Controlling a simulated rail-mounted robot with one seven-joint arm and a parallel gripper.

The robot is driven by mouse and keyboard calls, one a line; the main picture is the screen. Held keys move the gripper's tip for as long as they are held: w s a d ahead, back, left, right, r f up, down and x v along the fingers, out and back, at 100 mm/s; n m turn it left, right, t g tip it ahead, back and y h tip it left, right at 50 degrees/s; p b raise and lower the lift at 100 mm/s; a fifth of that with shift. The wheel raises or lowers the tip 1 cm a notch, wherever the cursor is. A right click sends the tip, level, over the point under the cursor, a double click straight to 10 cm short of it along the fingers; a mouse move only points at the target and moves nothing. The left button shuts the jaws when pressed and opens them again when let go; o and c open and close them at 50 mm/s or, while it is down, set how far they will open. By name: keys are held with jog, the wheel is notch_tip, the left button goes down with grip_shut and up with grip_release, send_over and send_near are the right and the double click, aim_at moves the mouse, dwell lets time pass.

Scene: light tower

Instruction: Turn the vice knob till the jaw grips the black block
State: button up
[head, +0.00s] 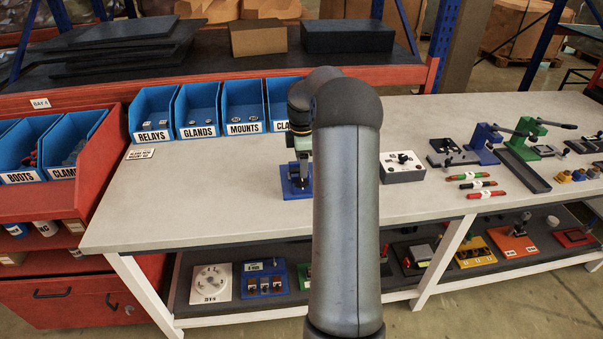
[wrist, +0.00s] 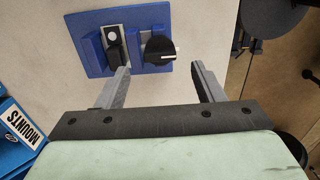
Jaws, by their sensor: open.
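The blue vice (wrist: 96,56) is fixed to the table top, and its base also shows in the head view (head: 291,190). A dark block (wrist: 115,53) sits in its left part, below a pale round spot. Whether the jaw touches the block I cannot tell. The black knob (wrist: 159,47) is on the right part of the vice. My gripper (wrist: 162,70) is open and empty, its fingers spread to either side of the knob and apparently just short of it. In the head view my arm hides much of the gripper and vice.
Blue bins labelled RELAYS (head: 153,119), GLANDS (head: 197,110) and MOUNTS (head: 243,108) stand behind the vice. A grey switch box (head: 402,167) sits to the right. The table (head: 190,205) left of the vice is largely clear.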

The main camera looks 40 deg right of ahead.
aim_at(302, 181)
notch_tip(302, 181, down, 5)
jog(key=shift+r, duration=0.1)
dwell(0.3)
jog(key=c, duration=1)
jog(key=shift+m, duration=0.4)
